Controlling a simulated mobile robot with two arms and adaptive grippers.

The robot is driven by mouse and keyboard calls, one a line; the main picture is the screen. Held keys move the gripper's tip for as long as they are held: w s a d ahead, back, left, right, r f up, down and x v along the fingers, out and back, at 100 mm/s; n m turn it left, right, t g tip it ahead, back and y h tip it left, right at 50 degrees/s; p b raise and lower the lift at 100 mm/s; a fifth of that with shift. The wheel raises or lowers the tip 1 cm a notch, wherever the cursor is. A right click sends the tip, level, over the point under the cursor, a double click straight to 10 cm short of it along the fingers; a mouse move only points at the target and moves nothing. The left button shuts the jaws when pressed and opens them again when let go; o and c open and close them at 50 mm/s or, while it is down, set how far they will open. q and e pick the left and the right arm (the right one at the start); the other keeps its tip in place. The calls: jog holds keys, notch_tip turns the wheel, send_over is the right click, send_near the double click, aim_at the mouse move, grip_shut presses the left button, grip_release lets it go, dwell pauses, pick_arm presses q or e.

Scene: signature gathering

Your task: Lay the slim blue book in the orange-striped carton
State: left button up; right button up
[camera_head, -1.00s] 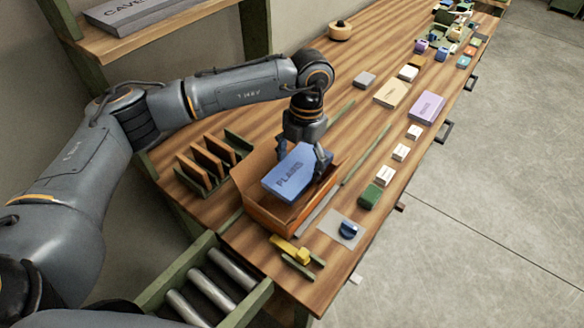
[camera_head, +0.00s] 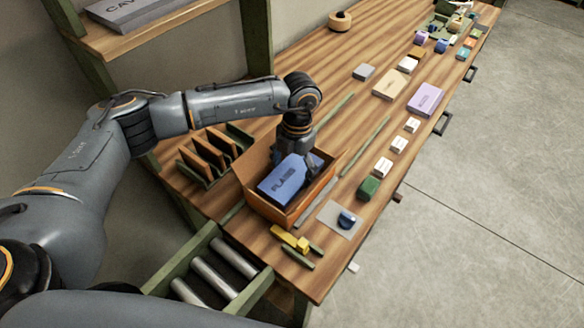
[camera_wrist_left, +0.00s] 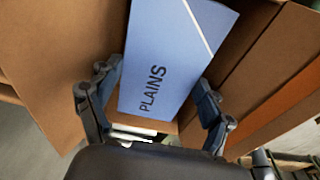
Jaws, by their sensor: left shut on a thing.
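The slim blue book (camera_head: 283,181), marked PLAINS, is inside the open orange-striped carton (camera_head: 272,212) on the wooden bench, below the level of the flaps. In the left wrist view the book (camera_wrist_left: 172,55) lies between the fingers with brown carton walls (camera_wrist_left: 62,80) around it. My left gripper (camera_wrist_left: 158,112) is shut on the book and reaches down into the carton. In the head view its fingers are mostly hidden by the book and the carton wall. Whether the book touches the carton floor cannot be told. My right gripper is not in view.
A wooden rack (camera_head: 208,155) stands left of the carton. Yellow blocks (camera_head: 290,238), a blue item on a pale pad (camera_head: 340,220) and a green block (camera_head: 368,188) lie nearby. A cream book (camera_head: 389,84) and a purple book (camera_head: 426,98) lie farther back.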

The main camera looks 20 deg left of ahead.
pick_arm(q)
jog(key=shift+f, duration=0.3)
jog(key=o, duration=1)
jog(key=shift+o, duration=0.2)
jog(key=shift+r, duration=0.15)
